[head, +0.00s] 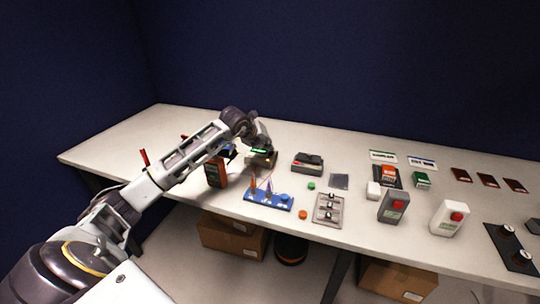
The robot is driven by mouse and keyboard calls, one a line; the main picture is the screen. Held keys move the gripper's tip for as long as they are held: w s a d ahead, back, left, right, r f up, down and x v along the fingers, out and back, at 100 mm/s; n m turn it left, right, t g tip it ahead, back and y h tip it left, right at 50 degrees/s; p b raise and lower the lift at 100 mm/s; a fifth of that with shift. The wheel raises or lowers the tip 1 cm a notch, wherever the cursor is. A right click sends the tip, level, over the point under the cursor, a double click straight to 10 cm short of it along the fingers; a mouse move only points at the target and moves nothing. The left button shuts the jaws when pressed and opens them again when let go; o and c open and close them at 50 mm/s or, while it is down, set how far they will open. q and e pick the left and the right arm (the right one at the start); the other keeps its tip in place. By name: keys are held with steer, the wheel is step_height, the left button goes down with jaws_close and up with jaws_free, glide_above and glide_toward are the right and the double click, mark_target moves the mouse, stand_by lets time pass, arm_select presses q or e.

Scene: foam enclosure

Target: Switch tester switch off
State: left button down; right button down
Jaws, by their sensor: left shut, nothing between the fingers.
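My left arm reaches in from the left over the white table. My left gripper (262,146) is shut and empty, right at a small dark box-shaped device (261,159) that shows a green glow and a small yellow-orange spot. The gripper and wrist cover part of this device, so I cannot tell whether they touch or how its switch is set. A similar grey and black device (307,163) stands just to the right. My right gripper is not in view.
An orange and black handheld meter (216,173) stands under my left forearm. A blue board (268,201) with thin wires lies in front. Grey (394,206) and white (449,218) boxes with red buttons stand to the right. Cardboard boxes (233,235) sit below the table.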

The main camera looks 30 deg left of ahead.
arm_select(q)
steer(key=shift+f, duration=0.2)
stand_by(0.5)
steer(key=shift+f+b, duration=0.25)
steer(key=shift+b, duration=0.25)
steer(key=shift+f, duration=0.2)
stand_by(0.6)
steer(key=shift+r, duration=0.2)
steer(key=shift+r, duration=0.45)
steer(key=shift+r, duration=0.1)
stand_by(0.4)
